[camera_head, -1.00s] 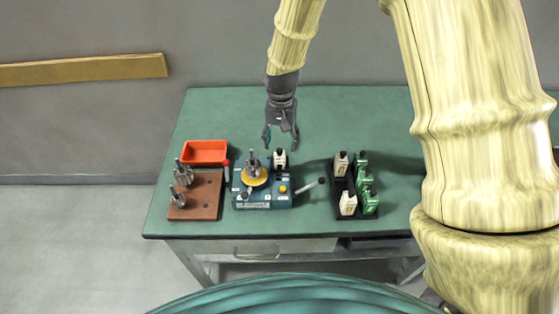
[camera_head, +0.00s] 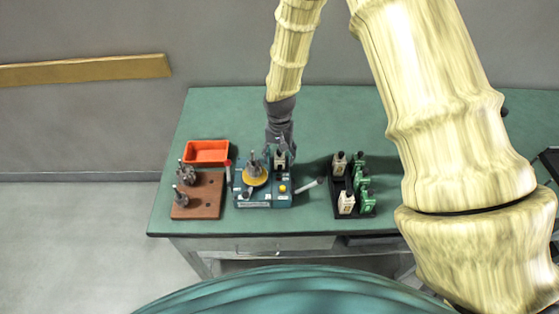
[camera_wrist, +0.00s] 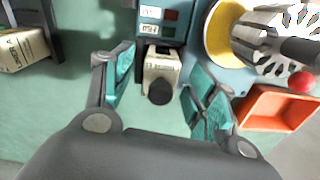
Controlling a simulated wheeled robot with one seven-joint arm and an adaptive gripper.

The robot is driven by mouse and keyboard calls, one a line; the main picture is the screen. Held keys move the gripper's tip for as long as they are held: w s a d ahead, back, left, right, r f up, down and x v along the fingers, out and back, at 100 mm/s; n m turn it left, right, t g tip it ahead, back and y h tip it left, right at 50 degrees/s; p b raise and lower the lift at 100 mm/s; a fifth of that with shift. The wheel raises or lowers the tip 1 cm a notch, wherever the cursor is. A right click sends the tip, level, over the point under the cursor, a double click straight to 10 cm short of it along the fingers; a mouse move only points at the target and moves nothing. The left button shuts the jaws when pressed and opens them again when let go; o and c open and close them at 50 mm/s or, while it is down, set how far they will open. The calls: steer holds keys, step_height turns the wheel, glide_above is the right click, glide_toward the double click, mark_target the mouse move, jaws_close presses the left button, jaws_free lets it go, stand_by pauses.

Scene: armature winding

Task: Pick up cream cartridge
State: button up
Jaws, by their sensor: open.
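A cream cartridge (camera_head: 280,162) with a black cap stands at the back of the blue winding machine (camera_head: 262,202). In the wrist view this cream cartridge (camera_wrist: 162,66) stands in a dark holder on the machine, cap toward the camera. My gripper (camera_head: 279,152) is open, its fingers at the cartridge. In the wrist view my gripper (camera_wrist: 163,86) has one teal-padded finger on each side of the cartridge, with gaps at both sides. Other cream cartridges stand in the black rack (camera_head: 351,209); one cream cartridge (camera_wrist: 20,50) shows at the wrist view's left edge.
Green cartridges (camera_head: 363,180) share the rack. A yellow disc with a metal armature (camera_head: 255,168) stands on the machine near my gripper. An orange bin (camera_head: 207,151) and a brown block (camera_head: 206,203) with armatures are at left. The back of the table is clear.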

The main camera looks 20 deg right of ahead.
steer(key=shift+c, duration=0.2)
steer(key=c, duration=1.1)
steer(key=shift+r, duration=0.1)
steer(key=shift+w+r, duration=0.1)
steer(key=shift+r, duration=0.15)
steer(key=shift+r+b, duration=1.8)
steer(key=shift+r, duration=2.85)
steer(key=shift+c, duration=0.7)
